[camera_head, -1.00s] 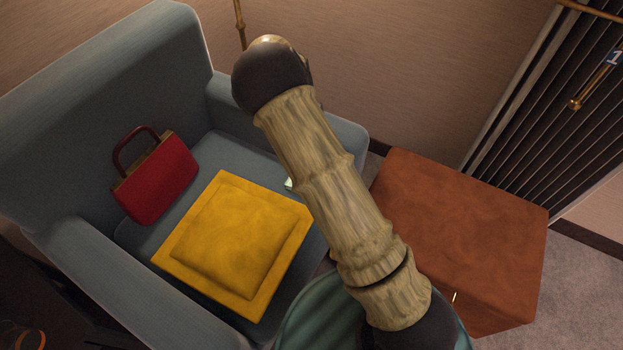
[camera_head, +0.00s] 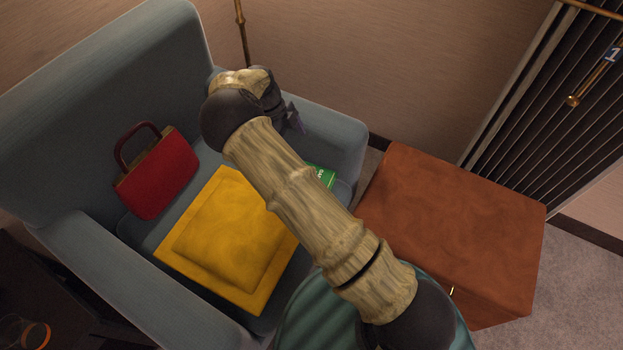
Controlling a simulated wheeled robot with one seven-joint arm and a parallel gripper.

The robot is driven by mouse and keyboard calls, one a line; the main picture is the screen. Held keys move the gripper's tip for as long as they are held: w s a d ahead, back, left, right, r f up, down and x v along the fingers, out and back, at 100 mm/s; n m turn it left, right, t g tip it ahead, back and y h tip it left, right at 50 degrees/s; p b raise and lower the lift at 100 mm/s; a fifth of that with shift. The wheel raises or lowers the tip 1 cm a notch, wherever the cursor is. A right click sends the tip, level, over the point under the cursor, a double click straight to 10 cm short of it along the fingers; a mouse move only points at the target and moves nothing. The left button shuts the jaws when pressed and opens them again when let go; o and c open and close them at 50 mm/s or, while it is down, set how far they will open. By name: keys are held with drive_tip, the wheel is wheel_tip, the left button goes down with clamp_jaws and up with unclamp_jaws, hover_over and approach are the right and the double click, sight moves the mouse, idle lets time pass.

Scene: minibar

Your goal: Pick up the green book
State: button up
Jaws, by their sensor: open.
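The green book (camera_head: 323,176) lies on the armchair seat near its right armrest. Only a green corner with some white lettering shows, because my arm covers the rest. My gripper (camera_head: 295,117) is partly visible past the bend of my arm, over the right armrest. It is above and a little left of the book in the picture, apart from it. The gripper is open, and I see nothing in it.
The blue-grey armchair (camera_head: 80,100) also holds a yellow cushion (camera_head: 225,235) and a red handbag (camera_head: 160,178). A rust-brown ottoman (camera_head: 460,225) stands to the right. A wall is close behind the armchair. A dark slatted panel (camera_head: 560,95) is at the upper right.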

drive_tip(key=b, duration=0.2)
approach(328, 177)
drive_tip(key=a+f, duration=0.4)
drive_tip(key=shift+w+a, duration=0.1)
drive_tip(key=shift+w, duration=0.2)
drive_tip(key=shift+r, duration=0.1)
drive_tip(key=x, duration=0.1)
drive_tip(key=b+x, duration=0.1)
drive_tip(key=x, duration=0.3)
drive_tip(key=shift+s+b, duration=0.3)
drive_tip(key=c, duration=0.9)
